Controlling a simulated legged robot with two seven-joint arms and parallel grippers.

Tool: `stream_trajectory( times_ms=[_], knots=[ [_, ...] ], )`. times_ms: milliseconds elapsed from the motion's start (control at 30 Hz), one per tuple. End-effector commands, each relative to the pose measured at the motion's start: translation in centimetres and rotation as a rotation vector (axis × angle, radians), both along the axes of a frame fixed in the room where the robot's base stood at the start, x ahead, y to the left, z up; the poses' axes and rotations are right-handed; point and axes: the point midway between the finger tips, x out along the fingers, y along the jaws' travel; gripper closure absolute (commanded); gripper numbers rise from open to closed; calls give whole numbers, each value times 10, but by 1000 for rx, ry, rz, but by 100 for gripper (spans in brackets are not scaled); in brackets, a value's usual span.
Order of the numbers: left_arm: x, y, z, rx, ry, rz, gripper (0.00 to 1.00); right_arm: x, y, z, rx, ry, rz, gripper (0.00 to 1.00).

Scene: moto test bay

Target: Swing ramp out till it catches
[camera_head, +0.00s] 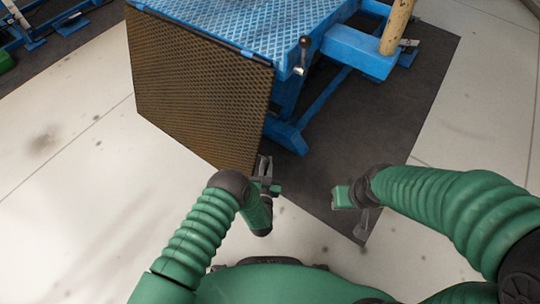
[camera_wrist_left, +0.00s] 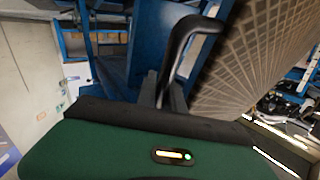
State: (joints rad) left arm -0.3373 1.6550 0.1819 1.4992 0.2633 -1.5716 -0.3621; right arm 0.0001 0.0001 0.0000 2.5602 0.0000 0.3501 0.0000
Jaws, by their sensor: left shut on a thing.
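The ramp (camera_head: 200,85) is a brown, mesh-textured panel. It hangs steeply down from the edge of the blue lift table (camera_head: 240,25). In the left wrist view the ramp's ribbed face (camera_wrist_left: 255,55) fills the upper right, beside a dark bent bar (camera_wrist_left: 180,45) in front of the gripper. My right gripper (camera_head: 352,205) is over the dark mat, apart from the ramp; its finger gap does not show clearly.
A lever with a black knob (camera_head: 304,45) stands at the table's near corner. A blue side arm with a tan post (camera_head: 397,25) juts right. Blue legs (camera_head: 290,135) stand on the dark mat (camera_head: 400,110). The pale floor (camera_head: 70,150) left of the ramp is clear.

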Motion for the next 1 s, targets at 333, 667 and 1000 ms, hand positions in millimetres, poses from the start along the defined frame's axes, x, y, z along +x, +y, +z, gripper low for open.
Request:
stream_trajectory(
  times_ms=[333,667,1000],
  knots=[
    [-68,46,46,135,196,-4,100,1,0,117,0,-1,0,64],
    [-116,82,81,249,349,-4,100,1,0,188,0,0,0,64],
    [-133,94,91,292,410,-4,100,1,0,210,0,0,0,64]
  ],
)
